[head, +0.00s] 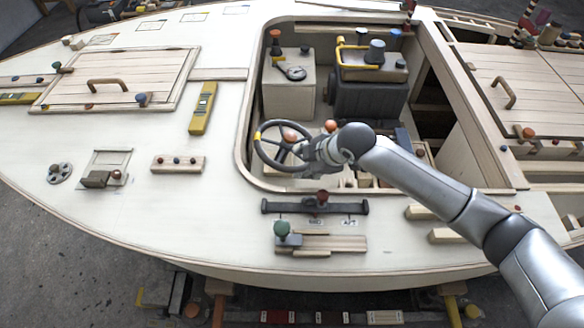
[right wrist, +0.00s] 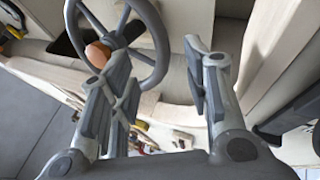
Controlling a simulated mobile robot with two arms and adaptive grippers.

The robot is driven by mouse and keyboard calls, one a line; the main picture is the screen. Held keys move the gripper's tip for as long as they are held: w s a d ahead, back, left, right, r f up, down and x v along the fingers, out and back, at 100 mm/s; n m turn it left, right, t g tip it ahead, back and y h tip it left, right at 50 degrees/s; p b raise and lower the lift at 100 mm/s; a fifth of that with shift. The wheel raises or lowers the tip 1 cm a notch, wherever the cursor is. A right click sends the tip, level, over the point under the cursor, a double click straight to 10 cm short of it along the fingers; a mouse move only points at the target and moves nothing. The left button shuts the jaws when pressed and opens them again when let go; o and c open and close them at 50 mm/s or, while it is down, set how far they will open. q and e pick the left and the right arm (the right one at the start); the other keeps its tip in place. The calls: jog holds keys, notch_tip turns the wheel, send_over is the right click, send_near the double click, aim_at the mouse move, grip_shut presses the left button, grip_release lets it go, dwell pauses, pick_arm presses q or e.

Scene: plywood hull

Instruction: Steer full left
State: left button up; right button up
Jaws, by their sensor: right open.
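The dark steering wheel (head: 283,146) stands in the cockpit opening of the hull, with a yellow mark on the left of its rim and an orange-brown knob (head: 291,136) near its middle. My right gripper (head: 312,150) is at the right side of the wheel, and my arm partly covers that area. In the right wrist view the wheel (right wrist: 148,75) shows at the upper left, with the orange-brown knob (right wrist: 97,53) beside the left finger. The fingers of my right gripper (right wrist: 160,85) are apart with nothing held between them. My left gripper is not in view.
A black lever bar (head: 315,206) and a green-knobbed slider (head: 282,232) sit on the deck in front of the cockpit. A box with a gauge (head: 293,73) and a dark box with a yellow handle (head: 365,75) stand behind the wheel. The left deck has clear patches between fittings.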

aim_at(293, 169)
jog(key=x, duration=0.8)
jog(key=shift+w+a+f, duration=0.15)
jog(key=shift+a+f, duration=0.05)
jog(key=shift+f, duration=0.1)
grip_shut()
